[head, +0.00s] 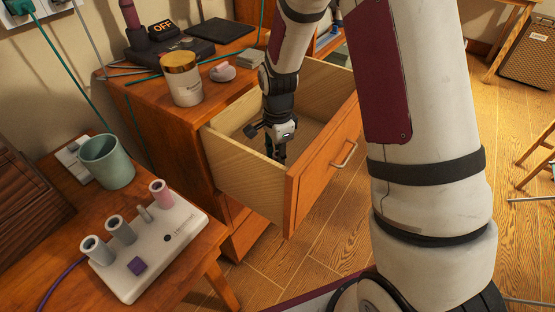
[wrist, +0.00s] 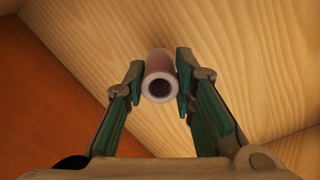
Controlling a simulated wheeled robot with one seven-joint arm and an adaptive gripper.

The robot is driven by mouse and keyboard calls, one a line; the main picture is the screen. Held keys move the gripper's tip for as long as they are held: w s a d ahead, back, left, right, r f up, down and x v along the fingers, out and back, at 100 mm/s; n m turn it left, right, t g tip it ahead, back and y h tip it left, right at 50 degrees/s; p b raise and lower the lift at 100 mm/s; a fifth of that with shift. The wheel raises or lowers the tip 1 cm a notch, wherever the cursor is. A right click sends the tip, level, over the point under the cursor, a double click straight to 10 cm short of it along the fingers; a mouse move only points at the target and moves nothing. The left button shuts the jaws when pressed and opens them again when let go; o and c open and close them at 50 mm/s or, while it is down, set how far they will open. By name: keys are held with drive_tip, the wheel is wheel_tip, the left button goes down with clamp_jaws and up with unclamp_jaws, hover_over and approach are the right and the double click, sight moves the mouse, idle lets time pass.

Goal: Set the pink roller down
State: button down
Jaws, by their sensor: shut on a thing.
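In the wrist view a pink roller (wrist: 158,78) is held between the two fingers of my gripper (wrist: 160,82), its hollow end facing the camera. In the head view my gripper (head: 277,152) points down inside an open wooden drawer (head: 235,165). The roller is not visible there. Pale wood of the drawer also shows around the roller in the wrist view. I cannot tell whether the roller touches the drawer floor. Another pink roller (head: 161,193) stands on the white roller base (head: 150,250) at the lower left.
Drawer walls and the orange drawer front (head: 325,165) surround my gripper closely. On the cabinet top stand a gold-lidded jar (head: 186,85) and a small pinkish object (head: 223,72). A green cup (head: 107,163) stands behind the roller base. Wooden floor is open at right.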

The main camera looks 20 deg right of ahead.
drive_tip(key=shift+f, duration=0.65)
drive_tip(key=shift+f, duration=0.1)
drive_tip(key=c, duration=1.3)
unclamp_jaws()
drive_tip(key=shift+f, duration=0.1)
wheel_tip(320, 180, up, 12)
drive_tip(key=shift+r+p, duration=0.25)
drive_tip(key=shift+p, duration=0.95)
